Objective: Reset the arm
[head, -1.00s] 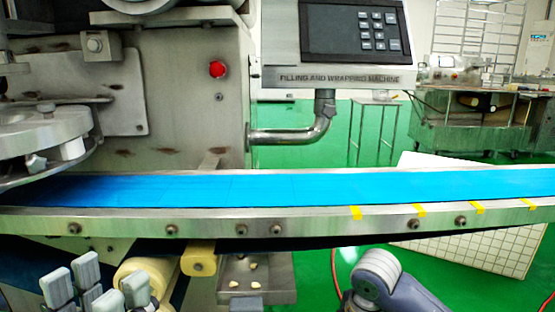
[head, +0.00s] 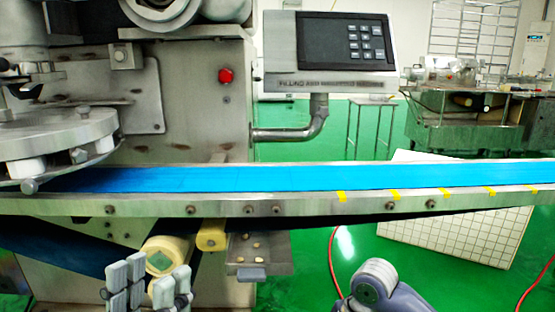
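My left gripper (head: 149,277) stands at the bottom left, its grey finger pads pointing up. A gap shows between the two fingers, with nothing held in it. It is in front of the pale rollers (head: 211,236) below the conveyor; contact with them cannot be told. A grey, rounded link of my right arm (head: 376,285) shows at the bottom, right of the middle. The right gripper is out of the picture. The blue conveyor belt (head: 330,178) runs across the view and looks empty.
The machine body (head: 190,100) with a red button (head: 225,76) and a keypad panel (head: 331,42) stands behind the belt. A small metal tray (head: 260,248) with several pale bits hangs below it. A white tiled board (head: 470,222) leans at right. Green floor shows at lower right.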

